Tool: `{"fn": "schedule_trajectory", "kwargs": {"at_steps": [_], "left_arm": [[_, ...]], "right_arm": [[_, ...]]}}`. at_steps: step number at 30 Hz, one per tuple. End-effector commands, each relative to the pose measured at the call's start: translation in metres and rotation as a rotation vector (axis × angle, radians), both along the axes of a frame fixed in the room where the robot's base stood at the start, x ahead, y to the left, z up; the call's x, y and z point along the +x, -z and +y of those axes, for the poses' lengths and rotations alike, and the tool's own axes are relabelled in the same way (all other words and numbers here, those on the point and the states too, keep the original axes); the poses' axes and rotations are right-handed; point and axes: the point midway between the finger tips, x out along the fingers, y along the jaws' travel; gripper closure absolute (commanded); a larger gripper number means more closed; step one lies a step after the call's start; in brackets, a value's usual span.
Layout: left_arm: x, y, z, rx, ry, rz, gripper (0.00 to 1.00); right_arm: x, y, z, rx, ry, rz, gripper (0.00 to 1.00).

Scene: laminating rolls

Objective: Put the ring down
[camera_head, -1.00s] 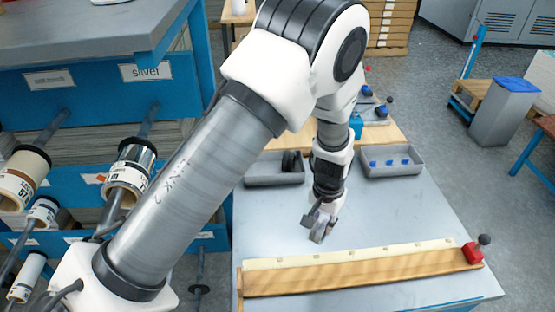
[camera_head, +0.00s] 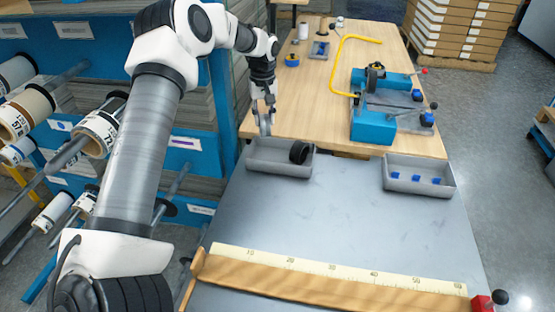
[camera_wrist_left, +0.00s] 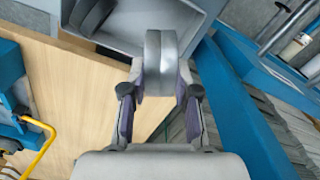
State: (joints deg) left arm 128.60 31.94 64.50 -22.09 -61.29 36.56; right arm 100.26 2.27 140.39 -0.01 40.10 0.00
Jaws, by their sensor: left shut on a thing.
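My left gripper (camera_head: 264,108) is shut on a grey metal ring (camera_head: 265,124). The ring also shows in the left wrist view (camera_wrist_left: 160,50), upright between the two fingers (camera_wrist_left: 160,98). In the head view the ring appears at the back left edge of a grey tray (camera_head: 262,166); I cannot tell whether it touches the tray. Black rings (camera_head: 299,152) lie in the right part of that tray. The tray also shows in the left wrist view (camera_wrist_left: 150,14). My right gripper is not in view.
A second grey tray (camera_head: 420,187) with small blue pieces stands to the right. A wooden bench (camera_head: 310,105) behind carries a blue device (camera_head: 372,127) and a yellow bent bar (camera_head: 340,65). A blue rack with rolls (camera_head: 100,130) stands left. The grey tabletop (camera_head: 330,220) is clear up to the ruler (camera_head: 330,275).

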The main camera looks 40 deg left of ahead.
Motion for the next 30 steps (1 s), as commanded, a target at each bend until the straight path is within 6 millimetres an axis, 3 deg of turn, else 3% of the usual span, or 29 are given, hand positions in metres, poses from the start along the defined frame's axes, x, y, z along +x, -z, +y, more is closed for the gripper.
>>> {"fn": "schedule_trajectory", "kwargs": {"at_steps": [6, 15, 25, 26, 27, 30], "left_arm": [[-0.001, 0.046, 0.0, 0.0, 0.001, 0.004, 1.0], [0.0, 0.091, -0.001, 0.0, 0.002, 0.002, 1.0], [0.0, 0.095, -0.001, 0.0, 0.003, 0.0, 1.0], [0.0, 0.095, -0.001, 0.0, 0.003, 0.0, 0.63], [0.0, 0.095, -0.001, 0.0, 0.003, 0.0, 0.49], [0.0, 0.095, -0.001, 0.0, 0.003, 0.0, 0.45]], "right_arm": [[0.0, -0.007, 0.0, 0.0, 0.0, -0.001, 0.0], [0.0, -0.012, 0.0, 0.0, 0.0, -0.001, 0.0], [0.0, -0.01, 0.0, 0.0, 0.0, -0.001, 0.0], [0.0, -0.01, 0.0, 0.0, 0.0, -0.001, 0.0], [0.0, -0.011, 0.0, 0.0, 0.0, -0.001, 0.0], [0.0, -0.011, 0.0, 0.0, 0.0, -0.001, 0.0]]}}
